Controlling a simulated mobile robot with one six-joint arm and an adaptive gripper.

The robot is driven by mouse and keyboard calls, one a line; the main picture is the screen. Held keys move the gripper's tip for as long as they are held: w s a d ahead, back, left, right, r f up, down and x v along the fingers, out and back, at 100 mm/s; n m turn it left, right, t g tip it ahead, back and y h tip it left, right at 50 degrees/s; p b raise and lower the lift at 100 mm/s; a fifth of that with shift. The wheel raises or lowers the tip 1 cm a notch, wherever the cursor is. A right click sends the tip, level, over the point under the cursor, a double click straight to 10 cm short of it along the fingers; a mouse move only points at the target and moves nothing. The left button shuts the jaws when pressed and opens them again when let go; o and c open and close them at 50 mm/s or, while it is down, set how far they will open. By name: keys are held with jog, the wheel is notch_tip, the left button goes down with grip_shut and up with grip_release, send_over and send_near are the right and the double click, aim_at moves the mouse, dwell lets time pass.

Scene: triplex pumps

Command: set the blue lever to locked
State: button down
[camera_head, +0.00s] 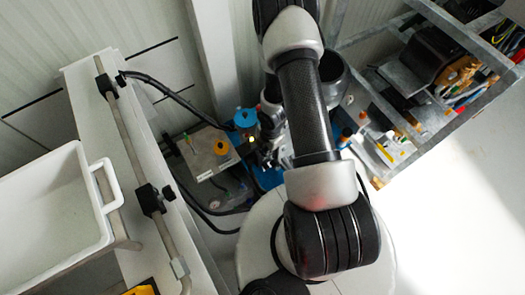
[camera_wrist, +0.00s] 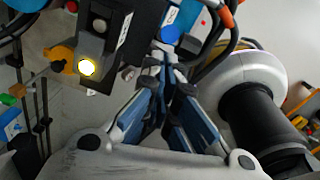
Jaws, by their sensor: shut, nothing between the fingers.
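My gripper (camera_wrist: 165,62) is shut and empty in the wrist view, its fingertips together in front of a grey housing with a lit round lamp (camera_wrist: 87,68). A blue round part (camera_wrist: 170,33) shows just beyond the fingertips; I cannot tell whether they touch it. Another blue part (camera_wrist: 27,4) is cut off at the top left. In the head view, a blue round part (camera_head: 245,118) sits left of my arm. I cannot tell which blue part is the lever, or its position. My arm hides much of the equipment.
A white bin (camera_head: 50,215) and a railed bench (camera_head: 130,150) are at left. A shelf of tools (camera_head: 440,80) is at right. Orange-ended hoses (camera_wrist: 222,18) show near my gripper.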

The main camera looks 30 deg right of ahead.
jog(key=shift+d+f, duration=0.1)
jog(key=shift+d, duration=0.05)
jog(key=d+p, duration=0.2)
jog(key=shift+w+d, duration=0.1)
jog(key=shift+d, duration=0.2)
dwell(0.4)
